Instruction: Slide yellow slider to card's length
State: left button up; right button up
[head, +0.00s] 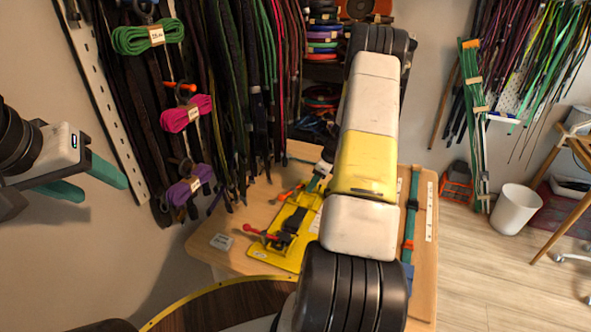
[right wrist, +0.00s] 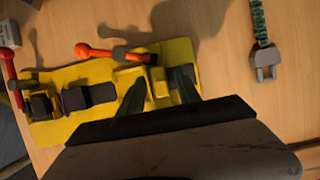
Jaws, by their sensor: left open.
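A yellow jig board (head: 262,252) lies on the wooden table, partly hidden by my right arm. In the right wrist view the board (right wrist: 75,128) carries dark blocks, a red-handled clamp (right wrist: 8,68) and an orange-handled clamp (right wrist: 95,52). A raised yellow block, seemingly the yellow slider (right wrist: 160,88), is at its right part. My right gripper's dark green fingers (right wrist: 158,98) reach to either side of this block; whether they touch it is unclear. A small pale card (head: 221,241) lies on the table left of the board. My left gripper (head: 92,180) is open and empty, left of the table.
A teal braided cord (head: 410,215) lies right of my arm; its grey buckle (right wrist: 264,62) shows in the right wrist view. A white marked strip (head: 429,212) lies near the table's right edge. Hanging cords (head: 235,90) stand behind. A white bin (head: 516,208) is on the floor.

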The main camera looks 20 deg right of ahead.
jog(key=v, duration=0.7)
jog(key=shift+r, duration=0.35)
jog(key=shift+s+d, duration=0.1)
notch_tip(320, 180, up, 11)
jog(key=n, duration=0.5)
send_over(305, 201)
jog(key=s+a+r+n, duration=0.6)
jog(key=a+r+n, duration=0.25)
jog(key=r, duration=0.25)
jog(key=s+a+r+n+t, duration=0.1)
jog(key=s+a+r+n, duration=0.1)
jog(key=s, duration=0.4)
jog(key=s+a+r+n+t, duration=0.1)
jog(key=s+a+r+n, duration=0.1)
jog(key=s+a+n, duration=0.2)
jog(key=s+a+r+n+t+h, duration=0.1)
jog(key=s+a+r+n, duration=0.2)
jog(key=s+n, duration=0.5)
jog(key=shift+s+a, duration=0.5)
jog(key=shift+s, duration=0.45)
